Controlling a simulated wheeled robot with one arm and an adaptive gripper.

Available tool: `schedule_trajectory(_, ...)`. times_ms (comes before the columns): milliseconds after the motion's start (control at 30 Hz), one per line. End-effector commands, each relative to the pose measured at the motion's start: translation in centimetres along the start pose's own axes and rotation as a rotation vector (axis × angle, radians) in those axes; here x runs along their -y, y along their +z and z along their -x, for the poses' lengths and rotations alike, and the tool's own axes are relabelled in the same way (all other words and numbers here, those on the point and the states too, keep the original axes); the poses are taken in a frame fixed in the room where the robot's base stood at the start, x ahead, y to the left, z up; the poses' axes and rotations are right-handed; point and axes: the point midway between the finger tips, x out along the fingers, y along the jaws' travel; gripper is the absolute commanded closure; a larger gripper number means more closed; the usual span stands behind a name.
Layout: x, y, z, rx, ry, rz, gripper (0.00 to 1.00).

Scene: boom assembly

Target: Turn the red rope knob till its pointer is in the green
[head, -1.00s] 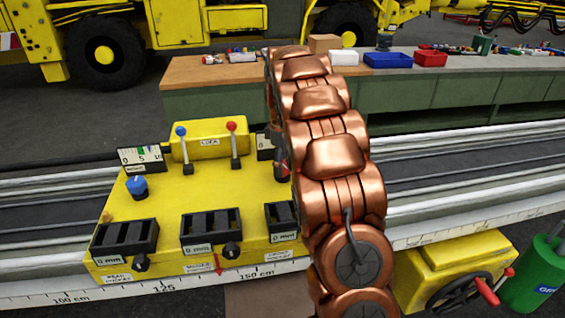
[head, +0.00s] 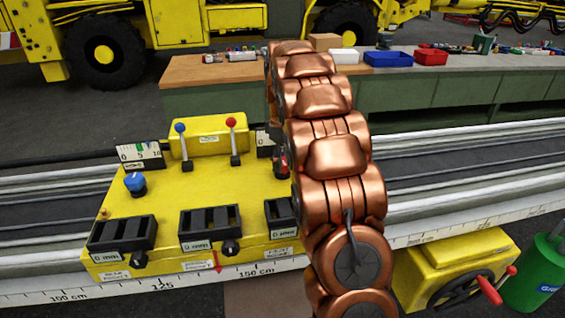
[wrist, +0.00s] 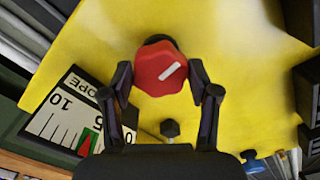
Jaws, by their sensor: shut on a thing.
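The red rope knob (wrist: 160,70) sits on the yellow panel in the wrist view, with a white line on its face slanting up to the right. My gripper (wrist: 160,76) has one finger on each side of the knob and is shut on it. The rope gauge (wrist: 62,112) is at the lower left of the wrist view. Its white scale shows 10 and 5, a green patch and a small red mark near it. In the head view my arm hides most of the knob and gauge.
The yellow console (head: 160,215) also carries a blue knob (head: 134,183), a blue lever (head: 183,147), a red lever (head: 233,141) and black counter windows. A yellow box with a handwheel (head: 455,270) and a green can (head: 535,275) stand at the right. A workbench (head: 215,75) is behind.

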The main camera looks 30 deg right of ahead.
Motion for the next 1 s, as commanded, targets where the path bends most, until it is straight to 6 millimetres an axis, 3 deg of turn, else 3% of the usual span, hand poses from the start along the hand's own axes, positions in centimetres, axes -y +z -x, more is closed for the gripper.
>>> schedule_trajectory(233, 0.01, -0.01, -0.21, 0.000, -0.001, -0.140, 0.74)
schedule_trajectory(600, 0.00, 0.02, -0.10, 0.001, -0.001, -0.160, 0.74)
schedule_trajectory(633, 0.00, 0.02, -0.10, 0.001, -0.001, -0.160, 0.38)
schedule_trajectory(867, -0.02, 0.01, -0.06, 0.000, 0.000, -0.160, 0.14)
schedule_trajectory(1000, -0.02, 0.00, -0.04, 0.000, 0.000, -0.160, 0.14)
